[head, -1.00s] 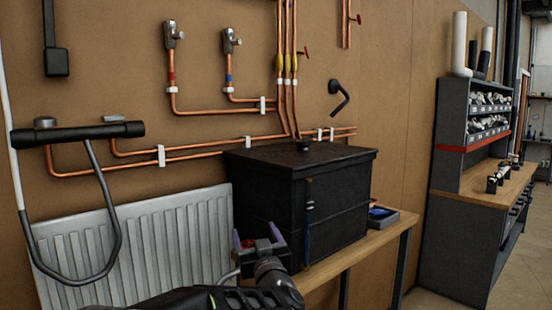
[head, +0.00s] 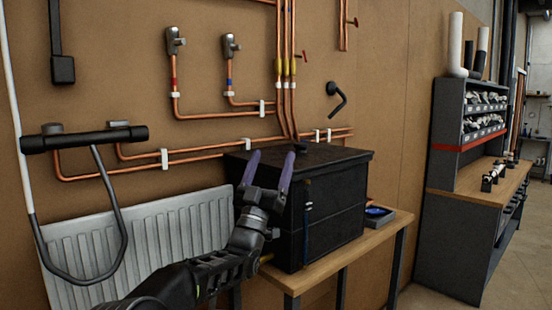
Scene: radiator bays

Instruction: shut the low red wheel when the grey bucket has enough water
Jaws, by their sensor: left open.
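My left gripper (head: 268,172) is open and empty, its two purple fingers pointing up in front of the black tank's left side. My left forearm reaches in from the bottom left, over the bench's left end. I see no grey bucket and no low red wheel in this view. Small red handles sit on the copper pipes, one (head: 302,56) above the tank and one (head: 352,21) higher up to the right. My right gripper is not in view.
A black lidded tank (head: 335,205) stands on a wooden bench (head: 338,258). A white radiator (head: 130,242) is on the wall at left. A small grey tray (head: 388,219) lies at the bench's right end. A grey shelf unit (head: 450,235) stands at far right.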

